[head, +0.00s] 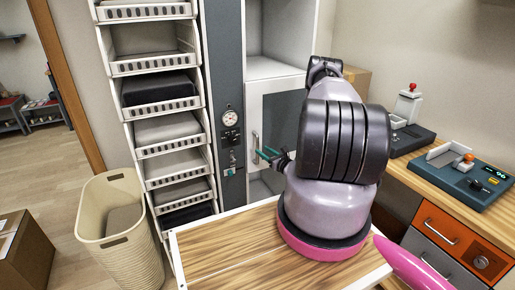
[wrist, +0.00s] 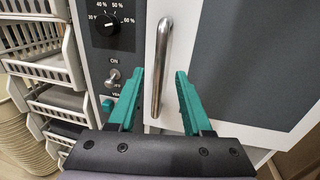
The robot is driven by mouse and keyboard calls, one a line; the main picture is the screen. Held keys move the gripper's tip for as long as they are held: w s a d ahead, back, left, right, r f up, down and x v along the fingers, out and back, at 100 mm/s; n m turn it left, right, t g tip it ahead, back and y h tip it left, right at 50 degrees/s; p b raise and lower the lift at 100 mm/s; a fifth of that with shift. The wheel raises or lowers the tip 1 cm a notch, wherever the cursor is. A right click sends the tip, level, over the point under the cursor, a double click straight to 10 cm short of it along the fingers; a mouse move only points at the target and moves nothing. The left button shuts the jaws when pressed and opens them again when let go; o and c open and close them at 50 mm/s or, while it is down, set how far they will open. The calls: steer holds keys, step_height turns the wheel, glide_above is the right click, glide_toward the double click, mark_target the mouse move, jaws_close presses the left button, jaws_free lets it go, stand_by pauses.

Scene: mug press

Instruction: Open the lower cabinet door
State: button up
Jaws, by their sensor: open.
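The lower cabinet door (head: 283,108) has a white frame and a dark grey panel, and appears shut. It also fills the right of the wrist view (wrist: 262,55). Its vertical metal handle (head: 255,146) is on the door's left side. In the wrist view the handle (wrist: 163,60) stands upright between the two green fingers. My gripper (wrist: 158,76) is open, with a finger on each side of the handle and a visible gap to each. In the head view my gripper (head: 266,155) is at the handle, partly hidden by my arm.
A dark control column with a gauge (head: 229,117) and switches (wrist: 113,76) stands left of the door. Further left are a rack of white trays (head: 165,128) and a cream bin (head: 125,230). A wooden counter (head: 445,188) with devices stands at right.

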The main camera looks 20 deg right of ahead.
mark_target(258, 147)
steer(key=shift+x, duration=2.6)
jaws_close()
